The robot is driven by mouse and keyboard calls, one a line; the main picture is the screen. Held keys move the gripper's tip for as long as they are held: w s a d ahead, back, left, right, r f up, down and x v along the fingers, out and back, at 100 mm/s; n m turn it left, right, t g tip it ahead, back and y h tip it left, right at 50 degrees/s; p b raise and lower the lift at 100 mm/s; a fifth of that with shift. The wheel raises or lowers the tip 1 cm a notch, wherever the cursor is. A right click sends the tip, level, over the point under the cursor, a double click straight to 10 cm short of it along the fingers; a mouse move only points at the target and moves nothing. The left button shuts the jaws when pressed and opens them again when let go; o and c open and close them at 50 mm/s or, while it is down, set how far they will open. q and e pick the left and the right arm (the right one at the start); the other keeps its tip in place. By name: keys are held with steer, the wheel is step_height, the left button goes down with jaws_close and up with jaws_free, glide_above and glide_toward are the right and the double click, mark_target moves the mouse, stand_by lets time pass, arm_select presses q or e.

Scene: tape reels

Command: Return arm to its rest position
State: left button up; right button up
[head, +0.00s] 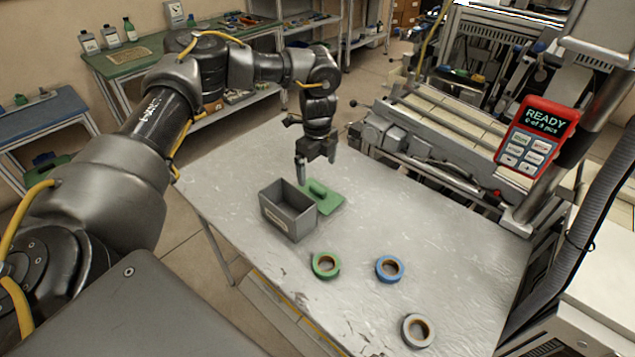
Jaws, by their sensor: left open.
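My left arm comes in from the left and reaches over the far part of the metal table (440,235). My left gripper (316,168) points down and is open, above the far side of a grey bin (290,222) and close to a green lid or plate with a raised handle (327,196). No object shows between its fingers. A green tape reel (326,265), a blue tape reel (390,268) and a white-grey tape reel (417,330) lie flat and apart on the table. The bin's floor is partly hidden. My right gripper is not in view.
A machine with rollers (420,135) stands behind the table. A red display (537,135) reading "READY 0 of 4 pcs" is mounted at the right. A green-topped bench (125,60) with bottles is at the back left. The table's middle right is clear.

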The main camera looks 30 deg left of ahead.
arm_select(q)
step_height(320, 180, up, 3)
steer(key=shift+r, duration=0.2)
